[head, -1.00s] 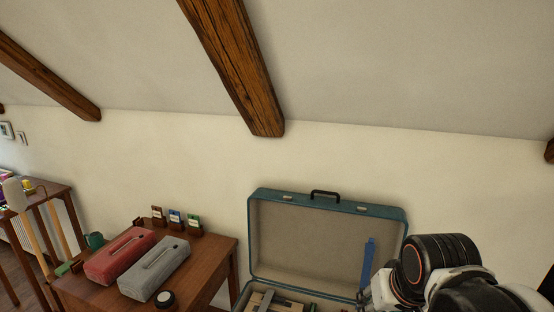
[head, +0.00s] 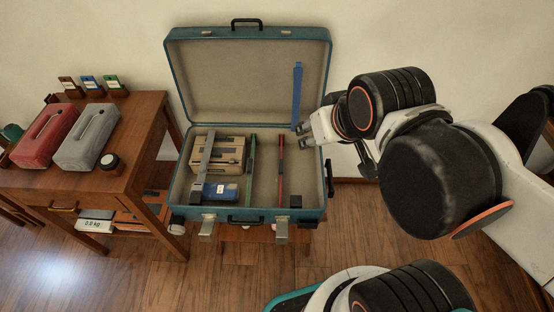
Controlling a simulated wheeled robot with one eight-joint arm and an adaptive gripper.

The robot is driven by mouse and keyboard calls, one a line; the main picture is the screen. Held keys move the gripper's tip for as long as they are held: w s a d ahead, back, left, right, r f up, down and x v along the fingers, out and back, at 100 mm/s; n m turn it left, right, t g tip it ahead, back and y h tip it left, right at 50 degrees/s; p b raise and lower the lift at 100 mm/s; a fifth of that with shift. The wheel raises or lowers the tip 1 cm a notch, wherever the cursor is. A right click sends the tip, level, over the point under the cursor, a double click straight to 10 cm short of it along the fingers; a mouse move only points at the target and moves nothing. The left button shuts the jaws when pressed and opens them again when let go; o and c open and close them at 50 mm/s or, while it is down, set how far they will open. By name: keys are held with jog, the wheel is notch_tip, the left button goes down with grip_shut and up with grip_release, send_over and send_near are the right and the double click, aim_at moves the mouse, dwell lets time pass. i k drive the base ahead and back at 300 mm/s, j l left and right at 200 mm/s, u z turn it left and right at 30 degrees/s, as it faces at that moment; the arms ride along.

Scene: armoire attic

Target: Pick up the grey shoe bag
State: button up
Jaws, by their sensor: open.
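The grey shoe bag (head: 88,137) lies on the wooden side table (head: 140,128) at the left in the head view. My gripper (head: 304,138) is open, in front of the right part of the open suitcase and well to the right of the grey bag. I see nothing between its fingers.
An open blue suitcase (head: 173,95) holds a tan box, a blue packet and coloured strips. A scale (head: 95,222) sits below the tabletop.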

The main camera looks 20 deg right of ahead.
aim_at(80, 151)
jog(key=u, duration=1.25)
jog(key=z, duration=0.65)
jog(key=j+z, duration=0.8)
jog(key=j, duration=0.2)
jog(key=j+z, duration=0.35)
jog(key=j, duration=0.15)
jog(key=k+j+z, duration=0.2)
jog(key=j+z, duration=0.2)
jog(key=k+j, duration=0.15)
jog(key=j, duration=0.2)
jog(key=k+j, duration=0.15)
jog(key=j, duration=0.2)
jog(key=k+j+z, duration=0.1)
jog(key=j, duration=0.3)
jog(key=k+j, duration=0.2)
jog(key=j, duration=0.15)
jog(key=k+j, duration=0.15)
jog(key=j, duration=0.2)
jog(key=k+j+z, duration=0.1)
jog(key=j, duration=0.25)
jog(key=k, duration=0.05)
